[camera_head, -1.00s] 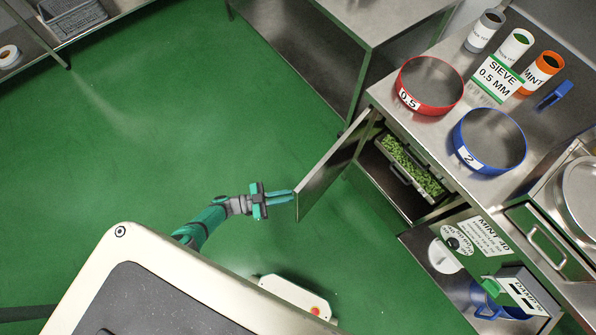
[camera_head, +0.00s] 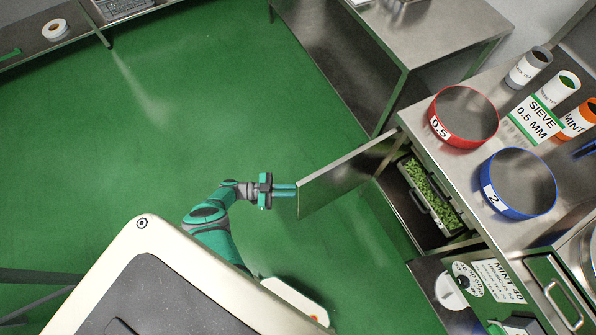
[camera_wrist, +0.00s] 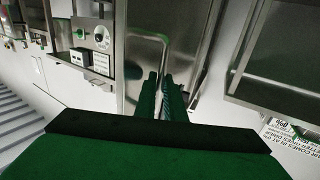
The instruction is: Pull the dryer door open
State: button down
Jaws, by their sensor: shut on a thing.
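The dryer door (camera_head: 345,178) is a flat steel panel. It stands swung well out from the steel cabinet (camera_head: 400,215), roughly square to its front. Inside the open cabinet is a drawer-like tray (camera_head: 432,200) of green leaves. My gripper (camera_head: 294,190) is at the free edge of the door, far from the hinge side, with its fingers shut on the door. The wrist view shows my dark green fingers (camera_wrist: 165,90) close together in front of a steel panel with a bent bar handle (camera_wrist: 148,38). The exact grip is hard to make out.
On the cabinet top stand a red sieve ring (camera_head: 463,142), a blue sieve ring (camera_head: 517,183) and several canisters (camera_head: 529,68). A steel table (camera_head: 440,40) stands behind the door. The green floor (camera_head: 190,120) left of the door is clear.

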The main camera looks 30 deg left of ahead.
jog(key=shift+w+d+r, duration=0.15)
jog(key=shift+d+r, duration=0.05)
jog(key=c, duration=1.8)
grip_release()
jog(key=shift+c, duration=0.2)
jog(key=shift+a+f, duration=0.1)
